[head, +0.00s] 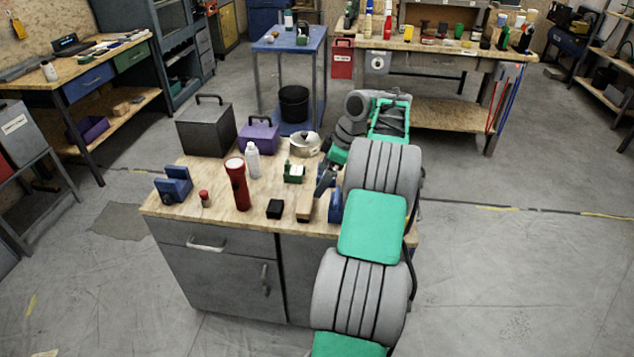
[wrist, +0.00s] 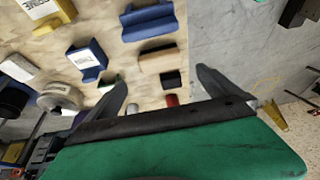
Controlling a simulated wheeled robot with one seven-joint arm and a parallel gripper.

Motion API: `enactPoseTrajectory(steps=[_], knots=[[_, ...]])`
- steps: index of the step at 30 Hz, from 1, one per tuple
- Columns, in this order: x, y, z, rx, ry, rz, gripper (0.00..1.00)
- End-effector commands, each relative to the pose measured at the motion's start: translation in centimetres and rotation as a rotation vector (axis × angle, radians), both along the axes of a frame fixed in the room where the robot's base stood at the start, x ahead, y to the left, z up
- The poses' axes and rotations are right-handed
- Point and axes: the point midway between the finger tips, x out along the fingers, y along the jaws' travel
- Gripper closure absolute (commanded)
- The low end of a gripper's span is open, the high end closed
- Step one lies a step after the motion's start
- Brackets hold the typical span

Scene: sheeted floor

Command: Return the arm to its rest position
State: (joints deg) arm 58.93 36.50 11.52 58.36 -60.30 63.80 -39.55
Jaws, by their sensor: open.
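My grey and green arm (head: 372,226) reaches up from the bottom of the head view and bends over the right end of a wood-topped workbench (head: 180,207). My gripper (head: 326,180) hangs above the bench's right part in the head view, largely hidden by the arm. In the wrist view my gripper (wrist: 161,80) has its two dark fingers spread wide apart. Nothing is held between them. Bench items show beyond the fingers, including a wooden block (wrist: 158,60), a black block (wrist: 171,79) and a blue piece (wrist: 148,22).
On the bench stand a red flashlight (head: 237,184), a white bottle (head: 252,161), a dark toolbox (head: 205,128), a purple box (head: 258,137) and a blue holder (head: 173,186). A blue cart (head: 290,41) stands behind. Floor (head: 520,270) to the right is clear.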

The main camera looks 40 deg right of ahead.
Motion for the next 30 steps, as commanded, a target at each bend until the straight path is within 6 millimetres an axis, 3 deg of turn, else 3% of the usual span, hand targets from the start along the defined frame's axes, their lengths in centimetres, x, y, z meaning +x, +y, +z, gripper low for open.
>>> enactPoseTrajectory(steps=[11, 14, 17, 20, 22, 25, 27, 30], knots=[[0.0, 0.0, 0.1, 0.0, 0.0, 0.0, 0.0], [0.7, 1.2, 1.0, 0.001, 0.003, -0.009, 0.0], [2.7, 5.4, 3.7, 0.007, 0.019, -0.05, 0.0], [4.4, 13.0, 7.3, 0.015, 0.051, -0.131, 0.0], [4.4, 19.0, 9.4, 0.018, 0.075, -0.204, 0.0], [2.2, 26.9, 11.4, 0.014, 0.103, -0.311, 0.0], [-0.6, 31.6, 11.9, 0.007, 0.115, -0.386, 0.0], [-5.6, 36.3, 11.7, -0.008, 0.121, -0.487, 0.0]])
